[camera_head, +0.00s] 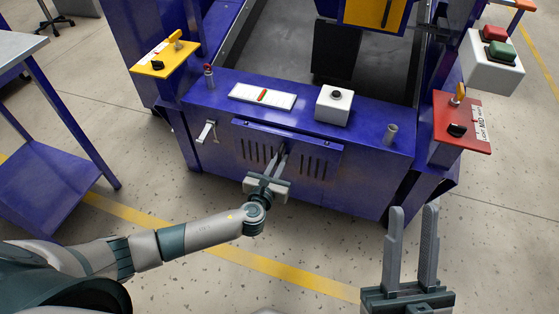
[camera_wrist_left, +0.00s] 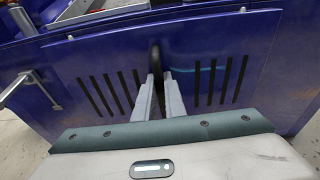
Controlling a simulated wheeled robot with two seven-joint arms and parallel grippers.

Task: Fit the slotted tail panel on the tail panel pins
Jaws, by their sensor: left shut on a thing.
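The slotted tail panel (camera_head: 318,152) is a blue plate with two groups of vertical slots, at the front face of the blue machine. It also shows in the left wrist view (camera_wrist_left: 245,40), with a dark handle (camera_wrist_left: 154,57) in its middle. My left gripper (camera_head: 281,156) is shut on that handle; its fingers also show in the left wrist view (camera_wrist_left: 159,82). The panel's upper edge lies close along the machine's top edge. Small marks near its upper corners may be the pins, but I cannot tell whether they pass through the slots. My right gripper (camera_head: 413,208) is open and empty, in front of the machine.
A metal latch (camera_head: 207,131) sticks out left of the panel. A blue-legged table (camera_head: 50,180) stands at left. The floor in front is clear.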

